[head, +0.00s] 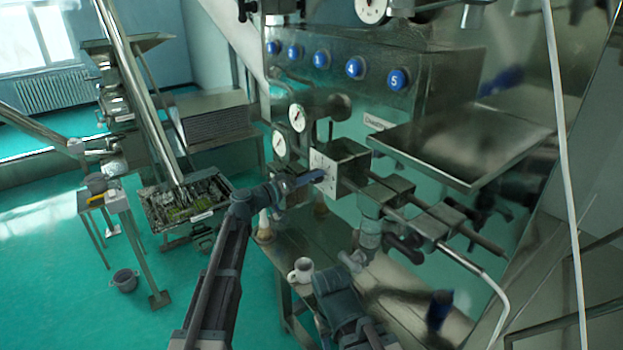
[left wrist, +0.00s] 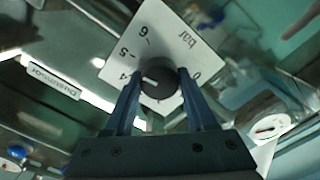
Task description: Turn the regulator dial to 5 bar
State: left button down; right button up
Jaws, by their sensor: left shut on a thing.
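The regulator dial is a dark round knob (left wrist: 158,82) on a white scale plate (left wrist: 165,38) marked "bar", with 0, 4, 5 and 6 readable in the left wrist view. The knob's white mark points left, roughly toward the 4; the exact reading is hard to tell. My left gripper (left wrist: 160,90) is shut on the knob, one finger on each side. In the head view, my left gripper (head: 312,178) reaches the white plate (head: 322,163) on the regulator block, hiding the knob. My right gripper (head: 352,262) is low at the centre; its fingers are unclear.
Round gauges (head: 297,118) sit left of the regulator, and numbered blue buttons (head: 320,59) line the panel above. A metal tray (head: 465,150) juts out at the right. A white mug (head: 300,270) stands on the low bench beside my right arm.

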pick_arm(q)
jog(key=shift+f, duration=0.1)
jog(key=shift+c, duration=1.1)
grip_release()
jog(key=v, duration=1.4)
jog(key=shift+d, duration=0.1)
